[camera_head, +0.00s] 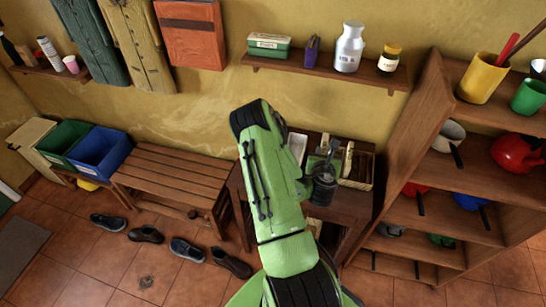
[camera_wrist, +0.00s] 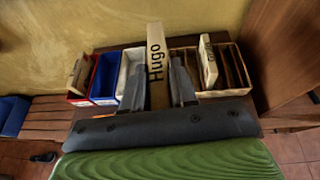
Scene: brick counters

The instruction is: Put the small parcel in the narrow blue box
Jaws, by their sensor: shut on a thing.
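My gripper (camera_wrist: 158,92) is shut on the small parcel, a tan upright block (camera_wrist: 156,65) marked "Hugo". The parcel stands up between the two dark fingers, its lower end hidden by my gripper. The narrow blue box (camera_wrist: 104,78) is left of the parcel in the wrist view, between a red box (camera_wrist: 80,82) and a white box (camera_wrist: 130,75). The parcel is apart from the blue box and appears in front of the white box's right side; its height above the table is unclear. In the head view my arm hides the blue box.
A wooden tray (camera_wrist: 238,88) with compartments is right of the parcel, with another lettered tan block (camera_wrist: 208,60) in it. A tall shelf (camera_head: 405,130) bounds the right. A wooden bench (camera_head: 175,170) with larger green (camera_head: 62,137) and blue bins (camera_head: 100,152) is left.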

